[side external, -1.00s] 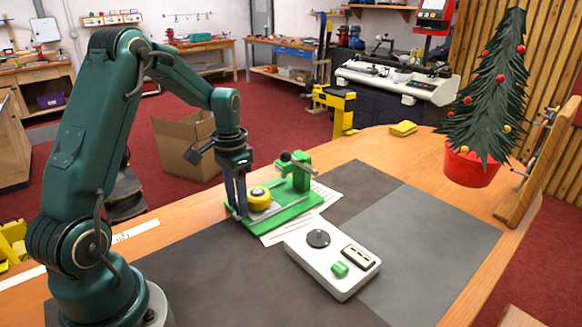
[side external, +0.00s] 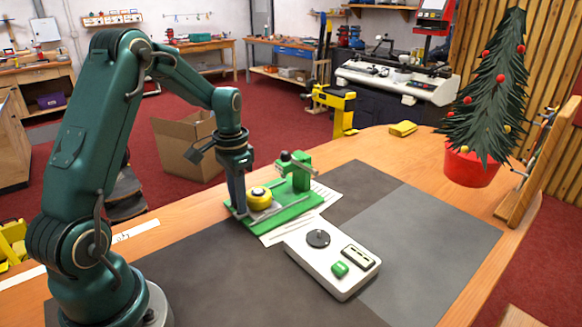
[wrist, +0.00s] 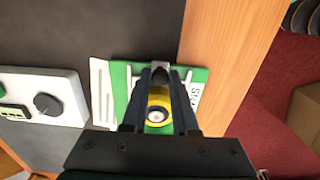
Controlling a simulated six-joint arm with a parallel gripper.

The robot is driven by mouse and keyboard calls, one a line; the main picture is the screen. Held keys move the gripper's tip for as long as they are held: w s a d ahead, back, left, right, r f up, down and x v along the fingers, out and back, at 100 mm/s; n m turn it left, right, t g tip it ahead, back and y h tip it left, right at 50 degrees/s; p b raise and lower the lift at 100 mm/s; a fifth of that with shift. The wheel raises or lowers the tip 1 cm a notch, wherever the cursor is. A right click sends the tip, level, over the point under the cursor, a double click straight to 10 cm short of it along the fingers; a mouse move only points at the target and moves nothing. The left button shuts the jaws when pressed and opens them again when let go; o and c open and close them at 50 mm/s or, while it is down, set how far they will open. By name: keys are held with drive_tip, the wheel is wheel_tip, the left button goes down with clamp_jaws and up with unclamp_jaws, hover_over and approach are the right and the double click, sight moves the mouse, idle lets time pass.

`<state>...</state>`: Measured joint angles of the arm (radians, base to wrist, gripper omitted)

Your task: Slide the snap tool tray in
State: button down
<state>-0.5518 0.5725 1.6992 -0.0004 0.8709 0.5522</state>
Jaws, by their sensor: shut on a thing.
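The snap tool stands on a green base (side external: 295,212) with a green upright press (side external: 299,172) and a lever at its far end. Its grey tray (side external: 268,211) lies low on the base and carries a round yellow piece (side external: 259,197). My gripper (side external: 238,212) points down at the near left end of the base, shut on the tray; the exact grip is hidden.
A white box (side external: 335,262) with a dark knob and a green button stands right of the tool. A paper sheet (side external: 272,236) lies under the base. A potted tree (side external: 470,168) and a yellow block (side external: 403,128) stand farther back. The grey mat (side external: 430,235) has free room at right.

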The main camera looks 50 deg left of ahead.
sight(256, 192)
drive_tip(key=shift+w, duration=2.45)
drive_tip(key=c, duration=1)
unclamp_jaws()
drive_tip(key=shift+o, duration=0.2)
drive_tip(key=shift+r, duration=0.15)
wheel_tip(256, 192, up, 10)
